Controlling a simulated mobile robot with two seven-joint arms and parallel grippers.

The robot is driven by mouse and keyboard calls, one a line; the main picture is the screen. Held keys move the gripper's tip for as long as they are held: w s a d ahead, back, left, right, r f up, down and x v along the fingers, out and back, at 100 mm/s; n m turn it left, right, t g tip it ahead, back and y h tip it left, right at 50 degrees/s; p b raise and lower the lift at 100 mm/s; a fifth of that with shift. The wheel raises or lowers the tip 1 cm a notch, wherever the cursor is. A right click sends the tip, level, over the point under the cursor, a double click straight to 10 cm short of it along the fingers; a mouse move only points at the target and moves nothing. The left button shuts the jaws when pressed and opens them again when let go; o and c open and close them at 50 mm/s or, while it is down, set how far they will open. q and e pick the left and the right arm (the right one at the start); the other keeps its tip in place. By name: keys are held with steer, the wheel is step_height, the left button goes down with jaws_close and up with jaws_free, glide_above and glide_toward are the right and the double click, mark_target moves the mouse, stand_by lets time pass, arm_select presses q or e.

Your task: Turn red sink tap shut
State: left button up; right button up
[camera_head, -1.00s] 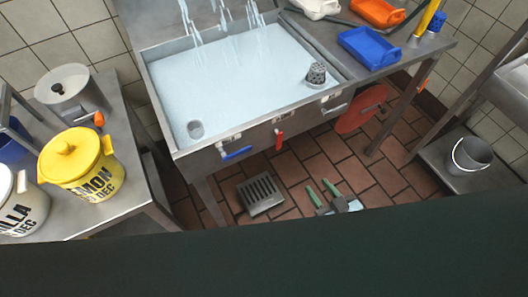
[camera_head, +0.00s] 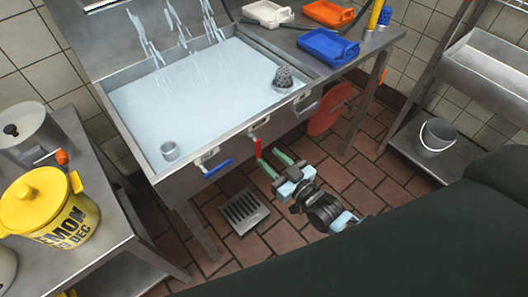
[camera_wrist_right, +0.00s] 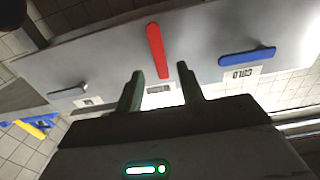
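The red tap lever (camera_head: 258,149) is on the sink's front panel and points down in the head view. In the right wrist view the red lever (camera_wrist_right: 156,50) stands nearly upright in the picture, just beyond the fingertips. My right gripper (camera_head: 270,160) is below and right of the lever in the head view. In the right wrist view its two green fingers (camera_wrist_right: 161,77) are apart with nothing between them. A blue tap lever (camera_head: 217,169) lies sideways, left of the red one. The sink (camera_head: 122,131) is full of water, with streams falling in. My left gripper is not in view.
A grey lever (camera_head: 306,103) is farther right on the panel. A red disc (camera_head: 329,109) is beneath the counter, beyond my gripper. A floor drain (camera_head: 243,211) lies below the sink. A counter with a yellow pot (camera_head: 38,200) is at left.

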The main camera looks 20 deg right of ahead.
mark_target(259, 148)
steer(key=shift+x, duration=1.8)
jaws_close()
